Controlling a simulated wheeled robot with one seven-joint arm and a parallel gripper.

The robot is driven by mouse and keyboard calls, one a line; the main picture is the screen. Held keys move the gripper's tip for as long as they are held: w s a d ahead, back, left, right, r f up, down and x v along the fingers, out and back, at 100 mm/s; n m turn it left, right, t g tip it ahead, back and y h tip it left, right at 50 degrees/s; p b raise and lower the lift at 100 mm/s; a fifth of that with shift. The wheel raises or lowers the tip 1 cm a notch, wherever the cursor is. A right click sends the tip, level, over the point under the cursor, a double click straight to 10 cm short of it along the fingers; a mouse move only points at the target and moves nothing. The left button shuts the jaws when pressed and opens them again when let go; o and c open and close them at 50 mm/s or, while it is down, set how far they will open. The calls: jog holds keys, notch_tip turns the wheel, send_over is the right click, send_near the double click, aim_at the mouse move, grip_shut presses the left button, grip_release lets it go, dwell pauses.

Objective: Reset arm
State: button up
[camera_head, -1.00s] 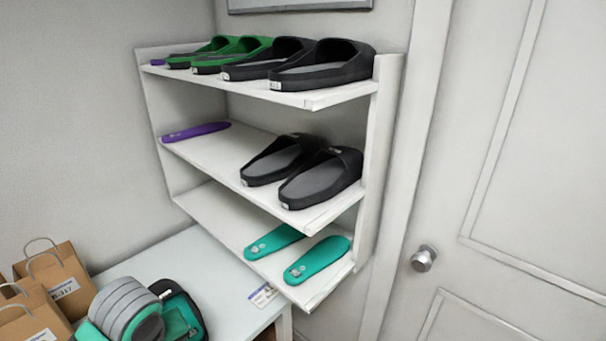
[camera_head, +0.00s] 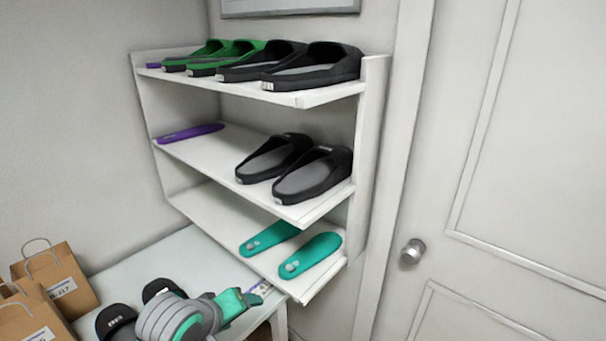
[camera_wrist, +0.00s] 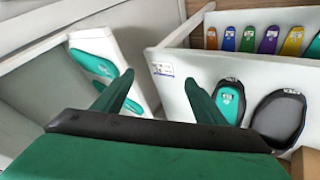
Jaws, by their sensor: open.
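My gripper (camera_head: 250,298) is in the air over the right part of the white table, beside the lower shelf. In the wrist view my gripper (camera_wrist: 164,88) has its two green fingers spread apart, with nothing between them. Two dark slippers (camera_head: 115,321) stand on the table to the left of my arm, partly hidden by it. In the wrist view one slipper (camera_wrist: 230,98) shows a teal insole inside, and the other slipper (camera_wrist: 279,118) looks dark grey inside.
A white wall shelf (camera_head: 215,205) holds green and black slippers, a purple insole (camera_head: 190,133) and two teal insoles (camera_head: 310,255). Paper bags (camera_head: 56,280) stand at the left. A row of coloured insoles (camera_wrist: 248,38) shows beyond the table. A door (camera_head: 500,200) is at the right.

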jog(key=w+d+r+t+h, duration=0.2)
jog(key=w+d+t, duration=0.1)
jog(key=d, duration=0.4)
jog(key=w+d+r+t+h, duration=0.2)
jog(key=w+d+t, duration=0.1)
jog(key=d, duration=0.4)
jog(key=s+d+f+n+t+y, duration=0.1)
jog(key=s+d+f+n+t, duration=0.1)
jog(key=d+f+t, duration=0.15)
jog(key=s+d+f+g+y, duration=0.1)
jog(key=s+f+y, duration=0.2)
jog(key=s+f, duration=0.6)
jog(key=s+f+y, duration=0.3)
jog(key=s+f, duration=0.3)
jog(key=s, duration=0.6)
jog(key=s+a+m, duration=0.2)
jog(key=s+m, duration=0.2)
jog(key=s, duration=0.5)
jog(key=s+a+m, duration=0.2)
jog(key=s+m, duration=0.2)
jog(key=s, duration=0.5)
jog(key=shift+f+g+h, duration=0.25)
jog(key=shift+g+h, duration=0.05)
jog(key=shift+g, duration=0.05)
